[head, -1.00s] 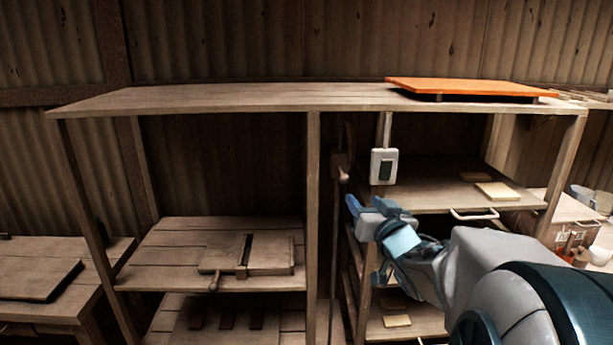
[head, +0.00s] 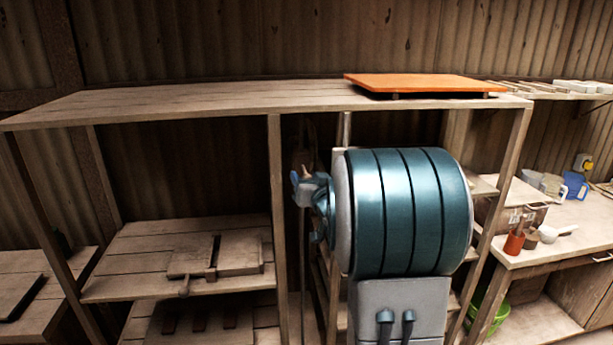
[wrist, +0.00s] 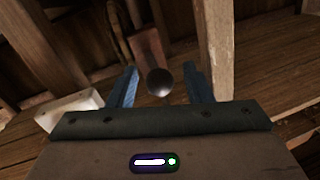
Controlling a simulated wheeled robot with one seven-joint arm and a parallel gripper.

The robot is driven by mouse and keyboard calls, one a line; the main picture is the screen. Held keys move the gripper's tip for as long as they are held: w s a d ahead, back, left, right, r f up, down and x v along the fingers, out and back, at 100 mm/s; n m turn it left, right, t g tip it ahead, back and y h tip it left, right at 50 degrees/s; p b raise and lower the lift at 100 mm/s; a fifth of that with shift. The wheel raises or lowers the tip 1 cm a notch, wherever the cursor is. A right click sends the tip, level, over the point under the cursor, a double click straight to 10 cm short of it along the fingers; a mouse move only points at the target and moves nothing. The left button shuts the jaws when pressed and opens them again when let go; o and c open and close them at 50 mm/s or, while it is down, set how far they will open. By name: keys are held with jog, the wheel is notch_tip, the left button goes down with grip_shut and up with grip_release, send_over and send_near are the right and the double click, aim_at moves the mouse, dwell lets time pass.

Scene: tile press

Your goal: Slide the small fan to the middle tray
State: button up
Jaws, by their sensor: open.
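I cannot make out a small fan in either view. My gripper (head: 301,178) is at the dark opening right of the rack's centre post in the head view. In the wrist view its two blue fingers (wrist: 159,88) are apart, with a dark round knob (wrist: 159,82) showing between them. I cannot tell whether they touch it. A reddish-brown block (wrist: 149,48) is behind the knob. No middle tray can be identified; my arm hides most of the rack's right bay.
An orange board (head: 425,83) lies on the wooden rack's top (head: 200,101). A wooden press-like board (head: 240,253) sits on the left bay's shelf. A post (wrist: 216,55) stands close right of my gripper. A bench (head: 570,225) with cups is at the right.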

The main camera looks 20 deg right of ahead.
jog(key=shift+w, duration=0.2)
grip_shut()
jog(key=shift+f, duration=0.1)
notch_tip(320, 180, down, 26)
jog(key=b, duration=2.6)
grip_release()
